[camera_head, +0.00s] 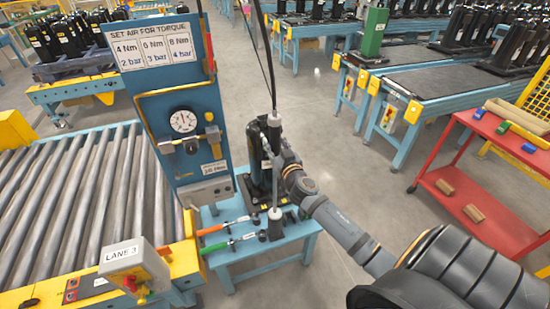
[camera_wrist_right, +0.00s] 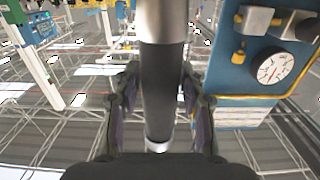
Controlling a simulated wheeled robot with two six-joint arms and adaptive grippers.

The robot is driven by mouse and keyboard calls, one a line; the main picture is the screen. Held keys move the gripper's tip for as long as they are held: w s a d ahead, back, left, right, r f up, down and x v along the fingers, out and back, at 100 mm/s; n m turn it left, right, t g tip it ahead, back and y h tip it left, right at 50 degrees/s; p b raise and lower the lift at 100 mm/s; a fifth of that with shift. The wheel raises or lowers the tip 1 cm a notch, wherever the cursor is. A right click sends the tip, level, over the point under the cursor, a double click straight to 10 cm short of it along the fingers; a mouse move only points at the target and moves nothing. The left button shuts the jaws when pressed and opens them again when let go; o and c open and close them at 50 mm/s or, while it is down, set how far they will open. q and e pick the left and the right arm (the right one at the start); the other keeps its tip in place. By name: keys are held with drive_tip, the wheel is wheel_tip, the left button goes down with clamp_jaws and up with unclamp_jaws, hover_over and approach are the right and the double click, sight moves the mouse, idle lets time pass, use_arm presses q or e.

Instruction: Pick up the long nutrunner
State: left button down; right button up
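The long nutrunner (camera_head: 274,134) hangs upright on a dark cable beside the blue air-pressure panel. Its lower end is near a small dark block on the low blue table. My right gripper (camera_head: 280,163) is at its upper part, coming from the right. In the right wrist view the nutrunner's dark, silver-banded body (camera_wrist_right: 162,90) stands between the two fingers of the right gripper (camera_wrist_right: 161,85). The fingertips lie close to both sides of the body; whether they press on it is unclear. My left gripper is not in view.
The low blue table (camera_head: 262,254) carries an orange-handled tool (camera_head: 213,229) and a green-handled tool (camera_head: 216,247). A black cylinder stands behind the nutrunner. The blue panel (camera_head: 185,103) with a gauge and the roller conveyor (camera_head: 85,190) are at left. A red cart (camera_head: 474,190) is at right.

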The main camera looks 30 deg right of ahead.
clamp_jaws()
drive_tip(key=shift+w+r, duration=0.15)
wheel_tip(320, 180, up, 18)
hover_over(274, 116)
drive_tip(key=shift+b, duration=0.3)
idle(0.5)
idle(0.3)
